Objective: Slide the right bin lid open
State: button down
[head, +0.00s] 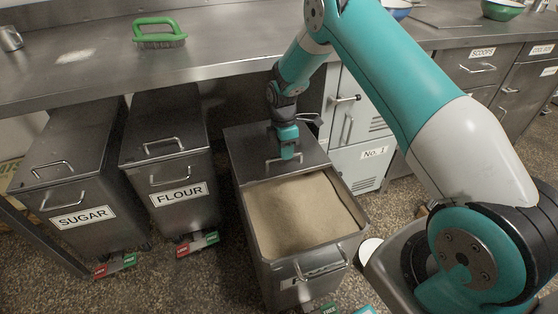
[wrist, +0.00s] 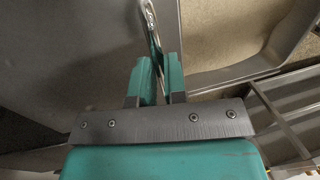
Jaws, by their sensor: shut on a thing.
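The right bin (head: 300,268) is a grey metal bin. Its lid (head: 250,152) is slid back toward the counter and covers only the rear part. The front part is open and shows a pale beige powder (head: 302,212), also seen in the wrist view (wrist: 225,38). My gripper (head: 287,155) is over the front part of the lid. In the wrist view my gripper (wrist: 156,85) is shut on the metal lid handle (wrist: 151,35), which runs between its fingers. The bin's label is partly hidden by its front handle.
The closed sugar bin (head: 70,175) and flour bin (head: 165,150) stand to the left. The steel counter (head: 100,70) overhangs behind, with a green brush (head: 159,34) on it. A locker (head: 355,135) marked No. 1 stands behind the right bin.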

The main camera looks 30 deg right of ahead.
jog(key=shift+w, duration=0.4)
jog(key=c, duration=1.2)
grip_release()
jog(key=shift+o, duration=0.2)
jog(key=w+r+p, duration=0.1)
jog(key=w+r, duration=0.2)
jog(key=r, duration=1.4)
jog(key=shift+d, duration=0.2)
jog(key=shift+w+r, duration=0.1)
